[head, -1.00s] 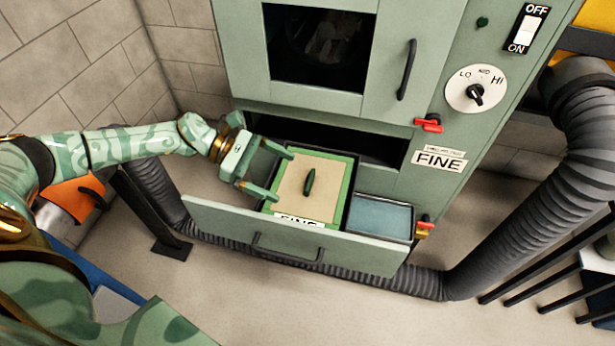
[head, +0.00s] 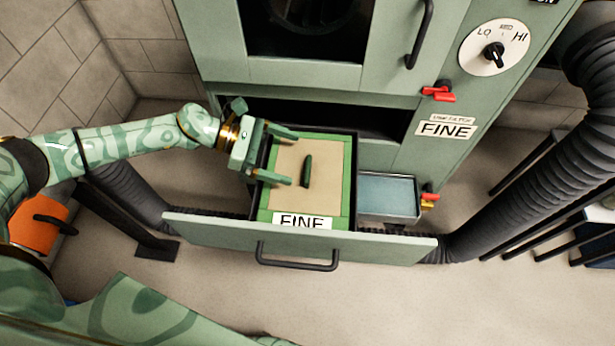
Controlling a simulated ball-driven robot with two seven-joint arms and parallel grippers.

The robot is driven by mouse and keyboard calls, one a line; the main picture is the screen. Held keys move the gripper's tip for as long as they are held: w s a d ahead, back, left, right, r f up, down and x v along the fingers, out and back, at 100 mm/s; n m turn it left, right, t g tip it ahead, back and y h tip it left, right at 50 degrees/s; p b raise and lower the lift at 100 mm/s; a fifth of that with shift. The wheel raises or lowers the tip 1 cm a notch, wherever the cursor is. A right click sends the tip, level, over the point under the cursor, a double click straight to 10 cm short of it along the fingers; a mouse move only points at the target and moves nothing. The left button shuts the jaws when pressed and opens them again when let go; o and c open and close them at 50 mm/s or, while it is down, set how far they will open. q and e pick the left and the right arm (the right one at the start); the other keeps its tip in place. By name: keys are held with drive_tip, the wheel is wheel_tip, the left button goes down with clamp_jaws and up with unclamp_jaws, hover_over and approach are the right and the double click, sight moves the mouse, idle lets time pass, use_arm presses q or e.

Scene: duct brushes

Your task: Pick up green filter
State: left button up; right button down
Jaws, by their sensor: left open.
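The green filter (head: 325,172) is a flat tan panel in a green frame with a dark green handle (head: 306,171) standing in its middle and a white FINE label on its front edge. It lies in the open drawer (head: 300,236) of the green cabinet. My left gripper (head: 294,157) is open and empty. Its two fingers reach in from the left over the filter's left part, pointing at the handle, which is a short way right of the fingertips. I cannot tell the exact height of the fingers above the panel. My right gripper is not in view.
Red latches (head: 439,92) and a dial (head: 494,47) are on the cabinet front. A ribbed hose (head: 530,150) runs at the right. An orange object (head: 38,222) is at the left.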

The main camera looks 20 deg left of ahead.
sight(307, 167)
use_arm(q)
drive_tip(key=x, duration=0.1)
drive_tip(key=b+x, duration=0.1)
drive_tip(key=x, duration=0.1)
drive_tip(key=s+x, duration=0.1)
drive_tip(key=x, duration=0.1)
drive_tip(key=shift+w+d+f, duration=0.1)
drive_tip(key=shift+d+f, duration=0.1)
drive_tip(key=shift+f, duration=0.2)
drive_tip(key=shift+w+d+f, duration=0.1)
drive_tip(key=shift+d+f, duration=0.05)
drive_tip(key=shift+d, duration=0.25)
drive_tip(key=c, duration=1.1)
